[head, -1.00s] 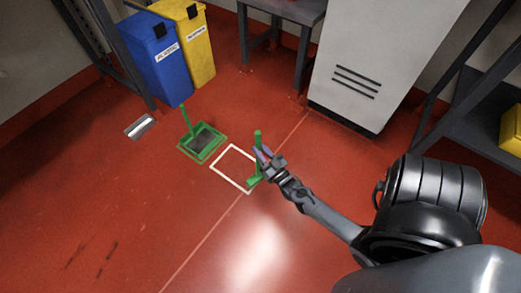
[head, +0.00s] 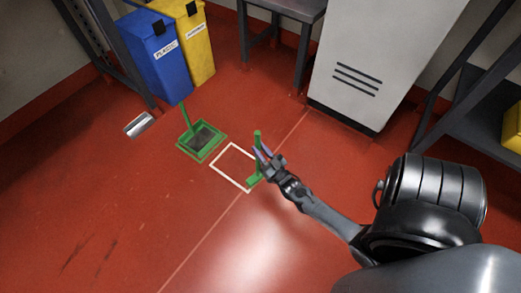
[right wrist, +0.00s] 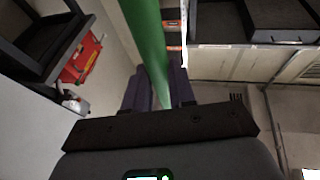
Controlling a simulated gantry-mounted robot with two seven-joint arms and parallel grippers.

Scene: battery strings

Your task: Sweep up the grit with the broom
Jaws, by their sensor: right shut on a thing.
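The green broom (head: 257,140) stands upright at the right corner of the white floor outline (head: 221,177), its head (head: 254,180) low at the floor. My right gripper (head: 264,155) is shut on the broom's handle. In the right wrist view the green handle (right wrist: 147,35) runs up between my right gripper's dark fingers (right wrist: 158,88). A green dustpan (head: 184,145) with an upright handle sits inside a green floor outline to the left; its inside looks dark. I cannot make out separate grit. My left gripper is not in view.
A blue bin (head: 160,60) and a yellow bin (head: 195,45) stand at the back left. A grey cabinet (head: 365,60) stands behind the broom. A small metallic plate (head: 139,124) lies left of the dustpan. The red floor at front left is open.

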